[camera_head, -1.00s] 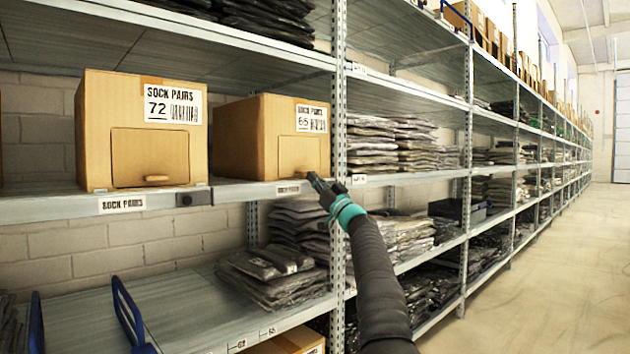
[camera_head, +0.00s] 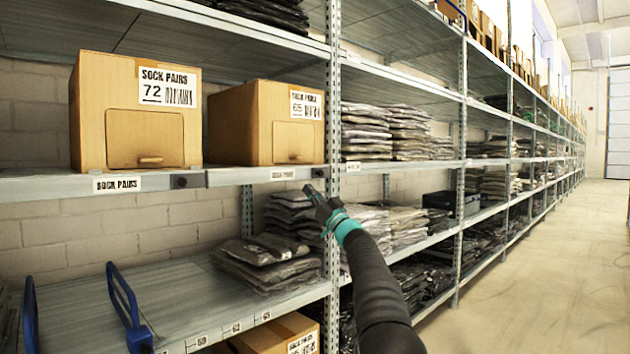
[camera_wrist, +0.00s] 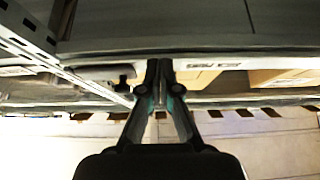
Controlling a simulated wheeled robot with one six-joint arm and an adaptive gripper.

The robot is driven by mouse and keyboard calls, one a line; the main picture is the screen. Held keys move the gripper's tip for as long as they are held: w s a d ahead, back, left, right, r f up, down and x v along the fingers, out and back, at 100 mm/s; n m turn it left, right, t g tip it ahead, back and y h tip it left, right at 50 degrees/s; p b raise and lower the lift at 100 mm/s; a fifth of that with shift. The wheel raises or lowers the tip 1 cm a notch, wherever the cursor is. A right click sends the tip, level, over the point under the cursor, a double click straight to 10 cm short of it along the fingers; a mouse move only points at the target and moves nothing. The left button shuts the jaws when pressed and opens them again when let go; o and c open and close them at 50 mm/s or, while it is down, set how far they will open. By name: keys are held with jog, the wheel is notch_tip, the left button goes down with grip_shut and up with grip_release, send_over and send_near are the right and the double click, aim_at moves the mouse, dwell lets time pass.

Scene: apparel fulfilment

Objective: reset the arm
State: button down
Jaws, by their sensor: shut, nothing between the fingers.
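My gripper (camera_head: 314,194) is shut and empty in the head view. It is in front of the shelving upright, just below the edge of the shelf that bears the sock boxes. My dark arm with a teal band reaches up to it from the bottom. In the wrist view, the two fingers of my gripper (camera_wrist: 159,65) are together with nothing between them. A shelf edge lies close beyond the fingertips there.
Sock box 72 (camera_head: 152,125) and sock box 65 (camera_head: 262,140) stand on the middle shelf (camera_head: 60,187). Bagged garments (camera_head: 262,262) lie on the shelf below. Blue frames (camera_head: 124,300) stand at lower left. The aisle floor (camera_head: 560,270) at right is clear.

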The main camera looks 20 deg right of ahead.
jog(key=w+a+f+m+g, duration=0.25)
jog(key=f+m+g, duration=0.3)
jog(key=f, duration=1.15)
jog(key=s+a+f+m+g+h+p, duration=0.2)
jog(key=s+a+f+m+g, duration=0.1)
jog(key=s+a+f+g, duration=0.65)
jog(key=s+a+f+g+h+p, duration=0.1)
jog(key=s+a+g+h+p, duration=0.15)
jog(key=s, duration=1.45)
jog(key=s+a+f+g+h+p, duration=0.1)
jog(key=s+a+f+g+h, duration=0.15)
jog(key=s, duration=1.35)
jog(key=s+r+n+t+h+p, duration=0.1)
jog(key=s+r+n+h+p, duration=0.15)
jog(key=s, duration=1.25)
jog(key=s+a+r+n+t+p, duration=0.1)
jog(key=s+a+r+t+p, duration=0.1)
jog(key=s+r, duration=0.2)
jog(key=shift+s+a+r+p, duration=0.25)
jog(key=shift+r+p, duration=0.1)
jog(key=shift+r, duration=0.15)
